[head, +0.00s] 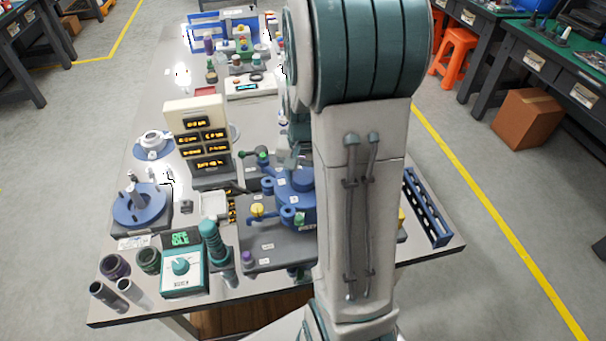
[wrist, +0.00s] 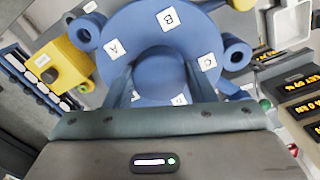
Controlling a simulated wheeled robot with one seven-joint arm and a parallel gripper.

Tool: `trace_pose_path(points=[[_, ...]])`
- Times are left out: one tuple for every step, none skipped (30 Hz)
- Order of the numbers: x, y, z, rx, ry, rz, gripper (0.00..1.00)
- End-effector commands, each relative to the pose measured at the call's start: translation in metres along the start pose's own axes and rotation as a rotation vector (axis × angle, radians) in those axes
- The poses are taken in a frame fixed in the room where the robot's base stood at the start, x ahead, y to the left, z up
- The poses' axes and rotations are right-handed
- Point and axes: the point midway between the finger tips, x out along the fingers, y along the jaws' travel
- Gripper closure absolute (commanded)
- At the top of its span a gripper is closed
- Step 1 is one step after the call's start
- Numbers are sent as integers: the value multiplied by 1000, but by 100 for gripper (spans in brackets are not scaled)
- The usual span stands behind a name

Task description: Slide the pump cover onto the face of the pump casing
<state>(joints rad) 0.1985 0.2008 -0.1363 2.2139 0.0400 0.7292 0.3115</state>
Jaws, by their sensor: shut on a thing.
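In the wrist view, my gripper (wrist: 160,82) is shut on the round central boss of a blue disc, which I take as the pump cover (wrist: 135,28). Its face carries white labels A, B, C and D. Blue ring-shaped lugs stand out at its left and right; I cannot tell whether they belong to the cover or the pump casing. In the head view, the blue pump parts (head: 293,190) are above the grey base plate (head: 270,250), partly hidden behind my arm. Any gap between cover and casing is hidden.
A yellow block (wrist: 60,62) is left of the disc in the wrist view. A blue rack (head: 427,208) lies at the right edge.

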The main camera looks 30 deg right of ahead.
Motion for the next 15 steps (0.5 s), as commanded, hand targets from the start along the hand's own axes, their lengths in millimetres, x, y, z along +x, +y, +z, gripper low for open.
trace_pose_path(points=[[-1,0,0,-5,2,0,95],[-1,0,0,-5,2,0,95],[0,0,0,-5,2,0,95],[0,0,0,-5,2,0,95],[0,0,0,-5,2,0,95],[0,0,0,-4,2,0,95],[0,0,0,-4,2,0,95],[1,0,0,-4,2,0,95],[0,0,0,-4,2,0,42],[0,0,0,-4,1,0,33],[0,0,0,-3,1,0,25],[0,0,0,-3,1,0,25],[0,0,0,-2,1,0,25],[1,0,0,-2,1,0,25],[1,0,0,-2,1,0,25]])
